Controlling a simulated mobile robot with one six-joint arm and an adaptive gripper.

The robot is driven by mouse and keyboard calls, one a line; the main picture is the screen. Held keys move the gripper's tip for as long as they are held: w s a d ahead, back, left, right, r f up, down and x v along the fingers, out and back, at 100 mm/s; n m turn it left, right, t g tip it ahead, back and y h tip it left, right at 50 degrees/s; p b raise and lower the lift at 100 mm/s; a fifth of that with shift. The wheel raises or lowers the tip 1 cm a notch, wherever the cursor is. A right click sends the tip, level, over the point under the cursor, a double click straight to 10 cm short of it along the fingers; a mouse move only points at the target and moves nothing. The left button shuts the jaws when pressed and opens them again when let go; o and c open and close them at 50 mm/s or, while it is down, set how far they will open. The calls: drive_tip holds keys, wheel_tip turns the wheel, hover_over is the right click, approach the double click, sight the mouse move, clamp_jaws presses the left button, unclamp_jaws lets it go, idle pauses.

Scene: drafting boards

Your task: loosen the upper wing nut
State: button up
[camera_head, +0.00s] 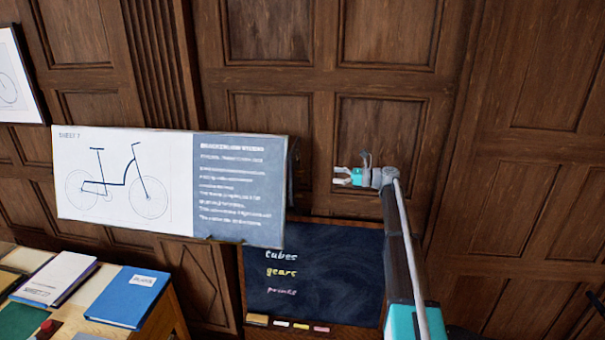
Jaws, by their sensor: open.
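My gripper (341,177) is at the right of the drawing board (120,150), with its fingers pointing left toward the board's right edge. It is open and empty, and a clear gap shows between it and the board. The board carries a bicycle drawing and a blue text panel (240,190). I cannot make out the upper wing nut; the board's right side is seen edge-on and is dark.
A chalkboard (320,265) with chalk words stands below the board and gripper, with chalk pieces on its ledge. A table with a blue book (130,296) and a white book (58,278) is at lower left. Dark wood panelling lies behind. The space right of my arm looks clear.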

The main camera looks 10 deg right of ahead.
sight(300, 172)
drive_tip(key=x, duration=1.3)
